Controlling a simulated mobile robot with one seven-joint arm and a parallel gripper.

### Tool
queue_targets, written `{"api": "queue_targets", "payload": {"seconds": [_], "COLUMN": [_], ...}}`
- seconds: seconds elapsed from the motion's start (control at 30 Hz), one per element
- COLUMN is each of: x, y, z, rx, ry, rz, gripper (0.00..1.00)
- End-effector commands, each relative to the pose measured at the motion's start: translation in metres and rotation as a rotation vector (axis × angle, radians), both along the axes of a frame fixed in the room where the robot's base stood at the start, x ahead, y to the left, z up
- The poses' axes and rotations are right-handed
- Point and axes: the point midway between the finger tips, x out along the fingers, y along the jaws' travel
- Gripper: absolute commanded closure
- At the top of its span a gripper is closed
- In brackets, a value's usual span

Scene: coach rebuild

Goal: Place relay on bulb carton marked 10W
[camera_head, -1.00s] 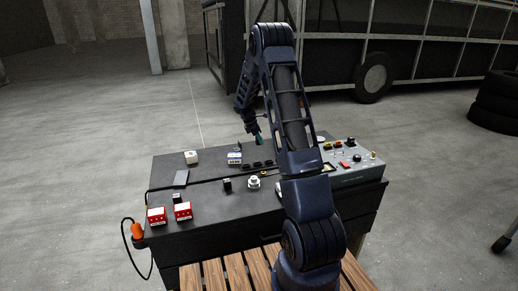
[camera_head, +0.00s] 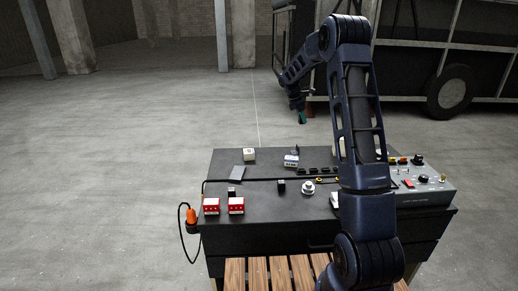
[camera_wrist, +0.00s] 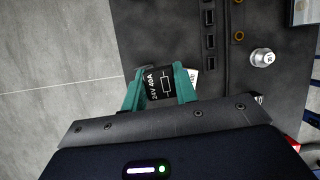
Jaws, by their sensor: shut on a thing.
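In the wrist view, a black relay (camera_wrist: 159,84) marked 24V 40A sits between the teal fingertips of my gripper (camera_wrist: 160,88), which is shut on it. In the head view, my gripper (camera_head: 302,117) is raised by the bench's far edge; the relay cannot be made out there. Possible bulb cartons are a white box (camera_head: 249,154) at the back left, a white and blue box (camera_head: 291,160) at the back middle, and two red and white boxes (camera_head: 211,206) (camera_head: 236,205) at the front left. Their markings are too small to read, so I cannot tell which is 10W.
The dark bench (camera_head: 262,218) also holds a grey flat piece (camera_head: 237,171), small black cubes (camera_head: 281,186), a silver-white round part (camera_head: 308,187) and a grey control box (camera_head: 425,186) at right. An orange plug (camera_head: 192,216) hangs at the left edge. Bare bench top lies between items.

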Motion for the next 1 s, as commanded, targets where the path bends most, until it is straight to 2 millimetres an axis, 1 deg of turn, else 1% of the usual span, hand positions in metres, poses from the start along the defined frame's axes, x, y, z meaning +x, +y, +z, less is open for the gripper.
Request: {"api": "queue_targets", "payload": {"seconds": [0.03,0.07,0.1,0.27,0.3,0.4,0.5,0.6,0.7,0.77,0.87,0.97,1.0], "x": [0.007,0.011,0.014,0.025,0.027,0.029,0.029,0.028,0.027,0.026,0.026,0.025,0.025], "y": [0.026,0.038,0.055,0.124,0.141,0.182,0.217,0.243,0.26,0.266,0.271,0.271,0.271], "z": [0.003,0.004,0.006,0.015,0.018,0.023,0.027,0.031,0.033,0.033,0.027,0.011,0.002], "rx": [0.0,0.0,-0.001,-0.001,0.0,0.001,0.001,0.002,0.002,0.002,0.002,0.002,0.002], "ry": [-0.002,-0.002,-0.001,-0.001,-0.001,0.0,0.0,0.0,0.001,0.001,0.002,0.005,0.005], "rz": [0.032,0.047,0.069,0.152,0.173,0.22,0.26,0.29,0.31,0.317,0.322,0.322,0.322], "gripper": [0.94,0.94,0.94,0.94,0.94,0.94,0.94,0.94,0.94,0.94,0.94,0.94,0.94]}}
